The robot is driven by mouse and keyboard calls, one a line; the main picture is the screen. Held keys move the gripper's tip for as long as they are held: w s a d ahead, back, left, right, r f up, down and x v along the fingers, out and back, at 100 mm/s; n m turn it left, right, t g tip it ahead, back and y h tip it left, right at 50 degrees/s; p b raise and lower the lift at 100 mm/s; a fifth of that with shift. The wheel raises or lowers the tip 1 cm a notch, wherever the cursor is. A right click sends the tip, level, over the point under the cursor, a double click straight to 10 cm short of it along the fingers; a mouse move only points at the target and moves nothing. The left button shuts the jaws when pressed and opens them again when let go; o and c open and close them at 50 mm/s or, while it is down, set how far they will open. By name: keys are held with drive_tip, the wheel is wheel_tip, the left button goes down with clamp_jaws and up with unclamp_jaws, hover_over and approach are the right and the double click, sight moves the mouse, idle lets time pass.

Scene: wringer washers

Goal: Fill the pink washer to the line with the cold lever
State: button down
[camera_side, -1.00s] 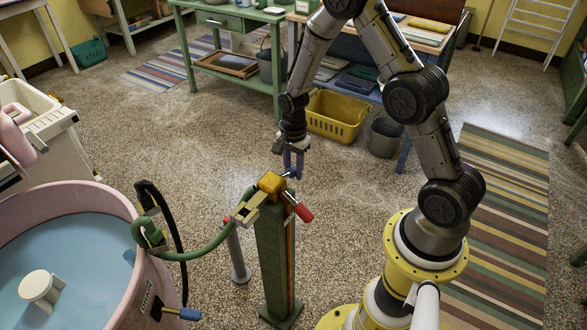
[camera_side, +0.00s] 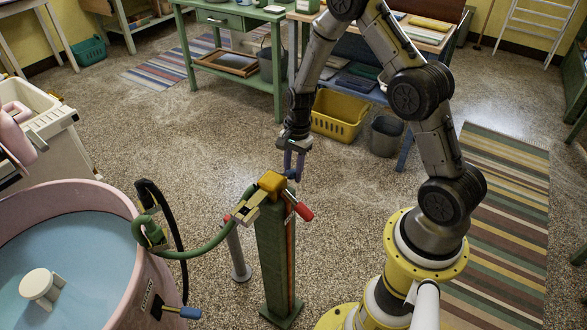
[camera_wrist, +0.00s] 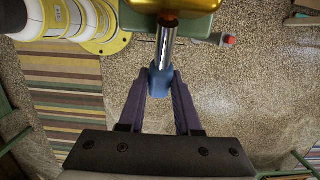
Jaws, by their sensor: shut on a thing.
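The pink washer (camera_side: 83,190) stands at the lower left in the side view, with blue water (camera_side: 85,245) high inside it and a white agitator (camera_side: 40,287) standing out of the water. The yellow valve body (camera_side: 272,182) sits on a green post (camera_side: 275,250). My gripper (camera_side: 294,168) is shut on the blue-tipped cold lever behind the valve. In the wrist view, the blue sleeve of the cold lever (camera_wrist: 161,84) sits between my two purple fingers. A fill line on the washer cannot be made out.
A red-tipped lever (camera_side: 303,211) sticks out at the valve's front right. A green hose (camera_side: 205,246) runs from the valve to the washer rim. A blue-handled drain lever (camera_side: 188,313) is low on the washer. A yellow basket (camera_side: 338,118) stands behind.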

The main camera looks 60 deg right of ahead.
idle(0.3)
drive_tip(key=c, duration=0.6)
unclamp_jaws()
wheel_tip(320, 180, up, 14)
drive_tip(key=d, duration=0.2)
drive_tip(key=shift+f, duration=0.2)
